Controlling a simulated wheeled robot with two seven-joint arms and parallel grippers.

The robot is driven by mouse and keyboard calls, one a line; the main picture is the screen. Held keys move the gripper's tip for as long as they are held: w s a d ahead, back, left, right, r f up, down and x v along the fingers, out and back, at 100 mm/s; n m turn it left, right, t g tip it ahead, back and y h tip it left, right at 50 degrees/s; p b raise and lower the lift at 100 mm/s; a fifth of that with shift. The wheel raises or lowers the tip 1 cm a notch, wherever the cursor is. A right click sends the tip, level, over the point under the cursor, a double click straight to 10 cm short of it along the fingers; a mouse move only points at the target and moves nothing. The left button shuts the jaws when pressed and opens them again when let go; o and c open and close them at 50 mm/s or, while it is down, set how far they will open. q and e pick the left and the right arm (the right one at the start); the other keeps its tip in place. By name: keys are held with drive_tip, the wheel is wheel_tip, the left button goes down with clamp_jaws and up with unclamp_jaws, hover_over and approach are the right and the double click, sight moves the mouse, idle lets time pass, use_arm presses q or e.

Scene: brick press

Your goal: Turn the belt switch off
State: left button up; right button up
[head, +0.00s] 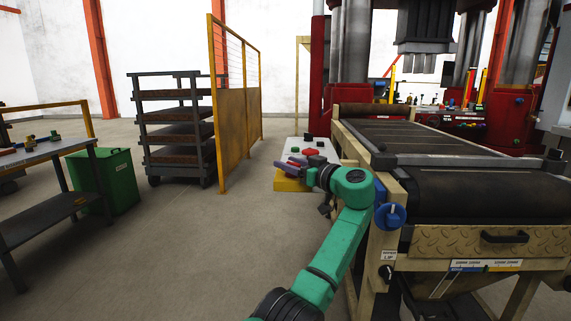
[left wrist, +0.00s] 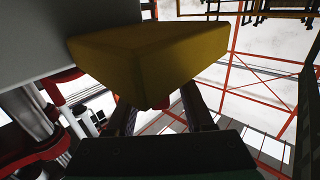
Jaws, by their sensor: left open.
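A white control panel (head: 290,150) with a yellow lower part (head: 290,184) stands left of the conveyor. Red and black controls sit on its top; which one is the belt switch, and its setting, I cannot tell. My left gripper (head: 291,167) is at the panel's near edge, partly blending with it. In the left wrist view, the open fingers (left wrist: 160,108) point at a yellow block-like body (left wrist: 150,60). My right gripper is not in view.
The conveyor (head: 470,190), with a blue round knob (head: 390,215) on its frame, stands close right of my left arm. A yellow fence (head: 235,110) and shelf rack (head: 175,125) stand behind left. A green bin (head: 115,180) is farther left. The floor between is clear.

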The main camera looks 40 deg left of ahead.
use_arm(q)
drive_tip(key=s+d+b, duration=0.1)
drive_tip(key=d, duration=1.1)
drive_tip(key=shift+s+d, duration=0.3)
drive_tip(key=shift+d, duration=0.1)
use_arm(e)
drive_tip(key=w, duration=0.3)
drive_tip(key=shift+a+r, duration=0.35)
